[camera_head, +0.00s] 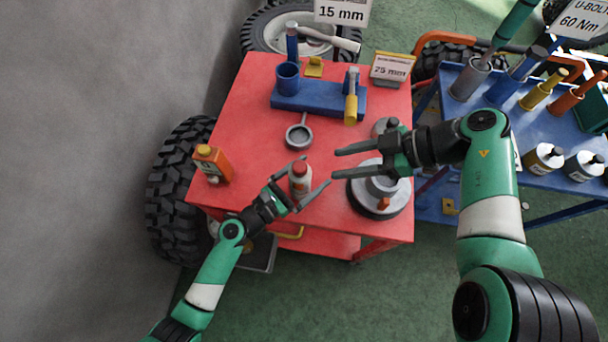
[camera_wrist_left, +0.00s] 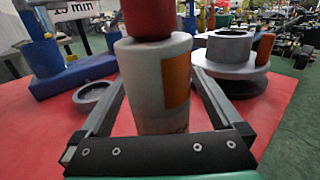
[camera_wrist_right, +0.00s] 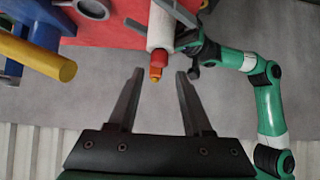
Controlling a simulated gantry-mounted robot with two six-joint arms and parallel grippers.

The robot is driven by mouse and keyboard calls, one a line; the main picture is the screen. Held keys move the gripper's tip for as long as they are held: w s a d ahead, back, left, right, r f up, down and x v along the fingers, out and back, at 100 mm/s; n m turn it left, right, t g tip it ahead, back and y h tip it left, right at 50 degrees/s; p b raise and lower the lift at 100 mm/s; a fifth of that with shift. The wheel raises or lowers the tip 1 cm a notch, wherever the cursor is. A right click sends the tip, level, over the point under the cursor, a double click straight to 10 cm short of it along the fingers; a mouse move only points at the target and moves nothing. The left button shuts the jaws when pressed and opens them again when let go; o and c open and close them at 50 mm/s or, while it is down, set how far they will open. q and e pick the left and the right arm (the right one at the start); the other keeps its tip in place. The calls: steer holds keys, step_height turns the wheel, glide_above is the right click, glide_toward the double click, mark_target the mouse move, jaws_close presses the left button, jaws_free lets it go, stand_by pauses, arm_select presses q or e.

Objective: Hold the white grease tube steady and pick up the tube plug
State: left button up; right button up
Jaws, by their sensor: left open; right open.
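The white grease tube (camera_head: 300,187) stands upright on the red cart top, with a red plug (camera_head: 299,169) on its upper end. In the left wrist view the tube (camera_wrist_left: 145,85) has an orange label, and its red plug (camera_wrist_left: 148,18) runs out of the frame. My left gripper (camera_head: 317,171) is open, with one finger on each side of the tube. My right gripper (camera_head: 336,162) is open and empty, to the right of the tube in the head view. In the right wrist view, the plug (camera_wrist_right: 157,60) with its orange tip lies ahead, between the lines of the open fingers (camera_wrist_right: 159,73).
An orange bottle (camera_head: 213,164) stands left of the tube. A grey ring (camera_head: 299,137) lies behind it, and a blue holder (camera_head: 318,98) is further back. A round grey flanged part (camera_head: 368,199) stands close on the right, below my right gripper.

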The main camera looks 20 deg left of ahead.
arm_select(q)
steer(key=shift+c, duration=0.3)
steer(key=c, duration=1.4)
jaws_close()
arm_select(e)
steer(key=shift+o, duration=0.2)
steer(key=o, duration=0.4)
